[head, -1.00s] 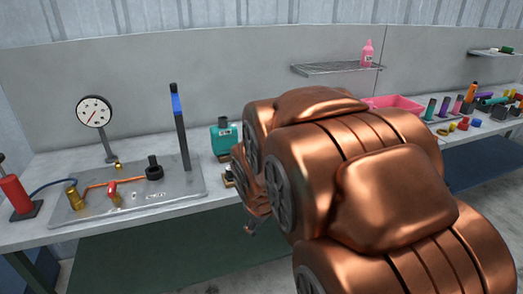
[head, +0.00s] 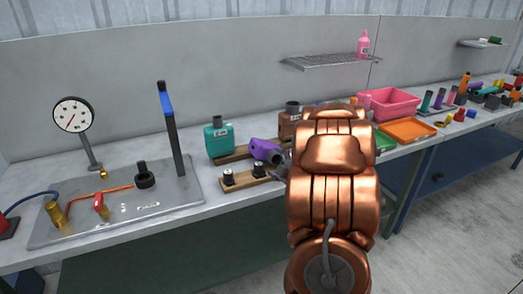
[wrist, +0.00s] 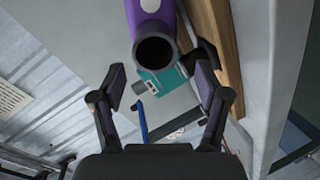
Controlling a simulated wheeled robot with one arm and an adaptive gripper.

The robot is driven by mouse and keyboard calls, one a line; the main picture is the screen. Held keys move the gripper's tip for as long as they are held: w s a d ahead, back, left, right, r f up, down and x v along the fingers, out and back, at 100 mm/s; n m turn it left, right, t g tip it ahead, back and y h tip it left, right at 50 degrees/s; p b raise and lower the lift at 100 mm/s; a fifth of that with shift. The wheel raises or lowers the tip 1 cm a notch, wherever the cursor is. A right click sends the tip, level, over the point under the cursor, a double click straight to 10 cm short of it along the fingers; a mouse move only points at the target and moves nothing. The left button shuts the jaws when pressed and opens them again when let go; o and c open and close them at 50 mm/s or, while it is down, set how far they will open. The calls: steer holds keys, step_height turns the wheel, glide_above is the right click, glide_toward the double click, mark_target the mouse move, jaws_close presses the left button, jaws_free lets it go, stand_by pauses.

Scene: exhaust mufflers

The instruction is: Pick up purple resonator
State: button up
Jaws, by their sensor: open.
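The purple resonator (head: 264,151) lies at the front of the left bench, just left of my arm in the head view. In the wrist view the purple resonator (wrist: 149,15) is at the top, its dark round open end facing the camera. My gripper (wrist: 160,92) is open and empty, with its two fingers spread below that end. The resonator is not between the fingertips. In the head view my copper arm hides most of the gripper and the resonator's right end.
A teal muffler (head: 218,139) stands behind left of the resonator, and a brown one (head: 291,120) behind right. A wooden block with black knobs (head: 246,178) is in front. A metal plate with a gauge (head: 73,115) is left. Pink (head: 388,101) and orange (head: 408,129) trays are right.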

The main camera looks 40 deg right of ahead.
mark_target(268, 154)
steer(key=shift+d+t, duration=0.3)
steer(key=shift+t, duration=0.2)
steer(key=shift+w+d+r+n, duration=0.1)
steer(key=shift+w+n, duration=0.2)
steer(key=shift+p+x, duration=0.3)
steer(key=shift+x, duration=0.65)
steer(key=shift+w+d+p, duration=0.15)
steer(key=shift+w+p, duration=0.3)
steer(key=shift+w, duration=0.25)
steer(key=shift+f+p+x, duration=0.2)
steer(key=shift+p+x, duration=0.55)
steer(key=shift+x, duration=1.25)
jaws_close()
